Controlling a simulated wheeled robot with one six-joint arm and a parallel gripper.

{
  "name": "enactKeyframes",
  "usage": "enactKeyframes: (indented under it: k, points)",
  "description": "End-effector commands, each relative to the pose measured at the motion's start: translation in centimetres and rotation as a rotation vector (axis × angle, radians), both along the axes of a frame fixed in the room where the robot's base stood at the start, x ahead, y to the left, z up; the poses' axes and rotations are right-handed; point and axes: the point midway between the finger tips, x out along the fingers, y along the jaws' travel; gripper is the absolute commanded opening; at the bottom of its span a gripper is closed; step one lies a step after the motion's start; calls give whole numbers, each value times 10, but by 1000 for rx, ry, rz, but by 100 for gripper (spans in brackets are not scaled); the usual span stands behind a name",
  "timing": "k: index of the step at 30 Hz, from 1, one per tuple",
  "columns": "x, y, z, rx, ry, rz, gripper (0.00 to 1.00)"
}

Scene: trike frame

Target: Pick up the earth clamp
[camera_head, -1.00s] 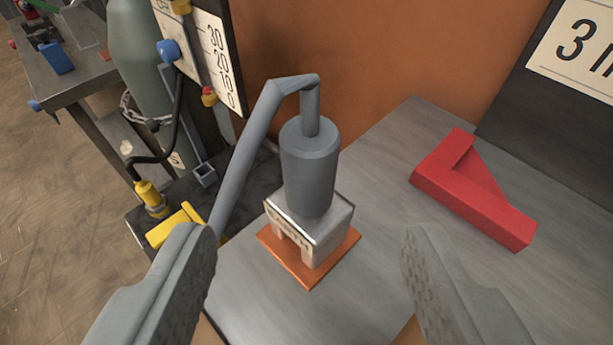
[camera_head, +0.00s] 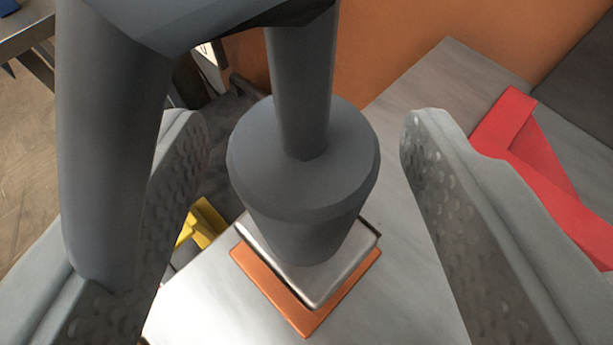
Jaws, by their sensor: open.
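The earth clamp (camera_head: 305,195) stands upright on the metal table, with a grey cylindrical body on a silver block (camera_head: 318,283). An orange-brown plate (camera_head: 308,318) lies under the block. A thick grey cable rises from its top and bends down at the left, in front of part of my left finger. My gripper (camera_head: 305,140) is open, with one finger on each side of the clamp body. A gap shows between the body and the right finger; the cable hides part of the left side.
A red angled block (camera_head: 540,165) lies on the table (camera_head: 400,290) to the right, partly behind my right finger. A yellow object (camera_head: 203,225) shows at the left beyond the table edge. An orange wall (camera_head: 390,50) stands behind.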

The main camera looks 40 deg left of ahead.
Motion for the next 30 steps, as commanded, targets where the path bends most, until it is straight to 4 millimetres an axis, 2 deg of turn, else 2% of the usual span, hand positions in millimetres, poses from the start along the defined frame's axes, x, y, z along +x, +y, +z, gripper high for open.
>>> enactKeyframes:
  k: [6,16,17,21,24,30]
  points:
    - [15,13,-9,0,0,1,56]
    - [18,15,-10,0,-1,0,56]
    - [18,15,-10,0,-1,0,52]
    - [18,15,-10,0,-1,0,24]
    - [18,15,-10,0,-1,1,8]
    - [18,15,-9,0,-1,1,8]
